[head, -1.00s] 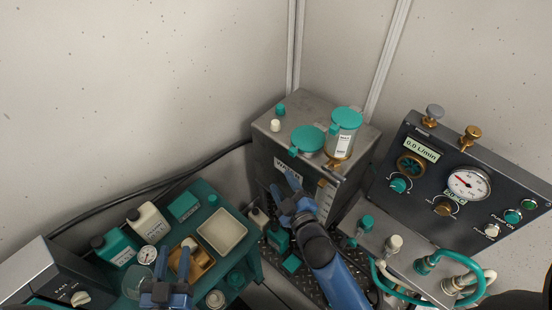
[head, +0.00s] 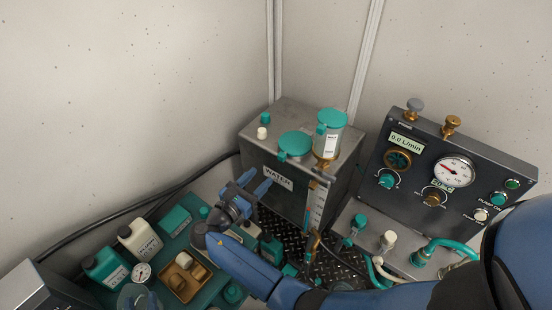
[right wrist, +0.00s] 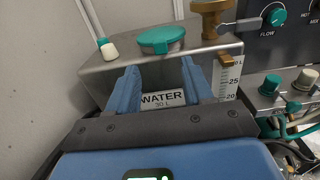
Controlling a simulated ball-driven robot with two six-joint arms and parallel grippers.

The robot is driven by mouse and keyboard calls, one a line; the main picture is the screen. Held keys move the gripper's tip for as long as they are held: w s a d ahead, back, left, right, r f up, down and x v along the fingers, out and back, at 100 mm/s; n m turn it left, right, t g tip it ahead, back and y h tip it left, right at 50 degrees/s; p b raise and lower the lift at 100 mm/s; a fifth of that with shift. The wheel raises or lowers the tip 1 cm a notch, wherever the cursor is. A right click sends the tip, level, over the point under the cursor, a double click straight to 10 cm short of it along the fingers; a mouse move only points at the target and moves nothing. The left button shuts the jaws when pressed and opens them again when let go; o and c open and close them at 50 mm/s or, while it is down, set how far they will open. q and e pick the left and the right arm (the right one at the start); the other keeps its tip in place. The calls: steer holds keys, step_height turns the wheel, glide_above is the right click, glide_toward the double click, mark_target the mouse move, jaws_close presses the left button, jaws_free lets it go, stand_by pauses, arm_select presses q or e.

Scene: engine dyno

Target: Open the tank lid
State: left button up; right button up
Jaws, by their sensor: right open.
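The grey metal tank (head: 335,180) bears a WATER label and a level scale on its front. Its round teal lid (head: 295,144), with a small front tab, lies flat and shut on the top; it also shows in the right wrist view (right wrist: 160,40). My right gripper (head: 256,183) is open and empty in front of the tank, below the lid and apart from it. In the right wrist view its blue fingers (right wrist: 160,80) stand either side of the WATER label. My left gripper is at most a sliver at the bottom edge of the head view; its jaws cannot be made out.
A clear canister (head: 329,142) with a teal cap and brass valve stands right of the lid. The control panel (head: 450,160) is at right; bottles (head: 140,240) crowd the lower-left bench.

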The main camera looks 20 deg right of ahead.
mark_target(280, 157)
steer(key=x, duration=1)
steer(key=shift+w+d, duration=0.2)
steer(key=shift+w, duration=0.05)
jaws_close()
